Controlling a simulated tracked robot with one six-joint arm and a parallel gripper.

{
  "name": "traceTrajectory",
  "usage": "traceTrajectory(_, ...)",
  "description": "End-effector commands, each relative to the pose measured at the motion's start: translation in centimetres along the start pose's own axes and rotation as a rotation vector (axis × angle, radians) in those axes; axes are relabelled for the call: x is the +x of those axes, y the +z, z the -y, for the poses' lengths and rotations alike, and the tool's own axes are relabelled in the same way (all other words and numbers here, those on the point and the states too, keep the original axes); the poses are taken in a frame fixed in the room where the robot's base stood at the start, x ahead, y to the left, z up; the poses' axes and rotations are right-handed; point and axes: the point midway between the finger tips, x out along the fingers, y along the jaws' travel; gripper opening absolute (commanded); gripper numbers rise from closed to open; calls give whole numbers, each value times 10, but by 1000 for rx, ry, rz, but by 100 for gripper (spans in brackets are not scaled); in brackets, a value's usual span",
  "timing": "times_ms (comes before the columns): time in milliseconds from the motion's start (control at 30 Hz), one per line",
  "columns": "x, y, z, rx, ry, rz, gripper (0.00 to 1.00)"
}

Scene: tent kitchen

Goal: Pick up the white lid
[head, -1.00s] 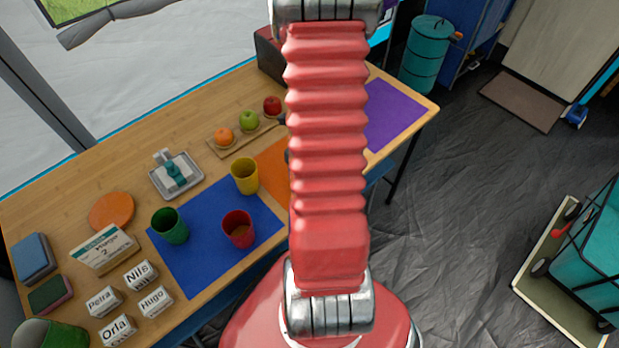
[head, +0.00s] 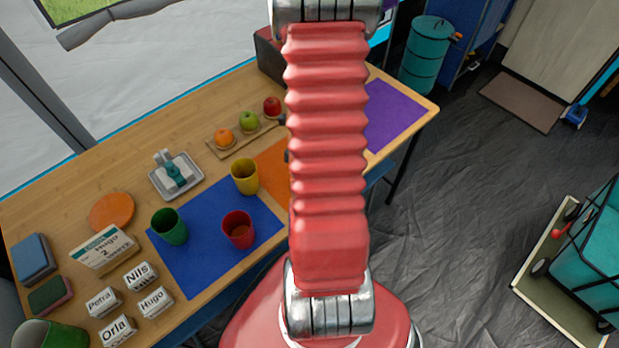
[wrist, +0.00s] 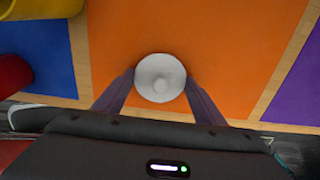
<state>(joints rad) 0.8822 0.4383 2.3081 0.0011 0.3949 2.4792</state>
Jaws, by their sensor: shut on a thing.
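The white lid (wrist: 160,70) is round with a small knob and shows in the wrist view over the orange mat (wrist: 225,35). My gripper (wrist: 160,82) is shut on the white lid, with one dark finger against each side. I cannot tell whether the lid rests on the mat or is just above it. In the head view the lid and my gripper are hidden behind my red arm. The orange mat shows there only as a strip (head: 272,165) left of the arm.
Yellow (head: 244,177), green (head: 169,227) and red (head: 238,230) cups stand on or by the blue mat (head: 200,270). A board (head: 232,150) with fruit lies behind. A purple mat (head: 393,115) is right. A sign (head: 104,249) and several name blocks are front left.

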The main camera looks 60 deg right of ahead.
Motion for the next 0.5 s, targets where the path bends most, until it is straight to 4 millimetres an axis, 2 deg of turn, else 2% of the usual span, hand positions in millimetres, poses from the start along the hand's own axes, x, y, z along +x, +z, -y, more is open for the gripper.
traceTrajectory(267,-4,0,0,0,-1,2,43)
traceTrajectory(500,-26,1,0,0,-2,2,43)
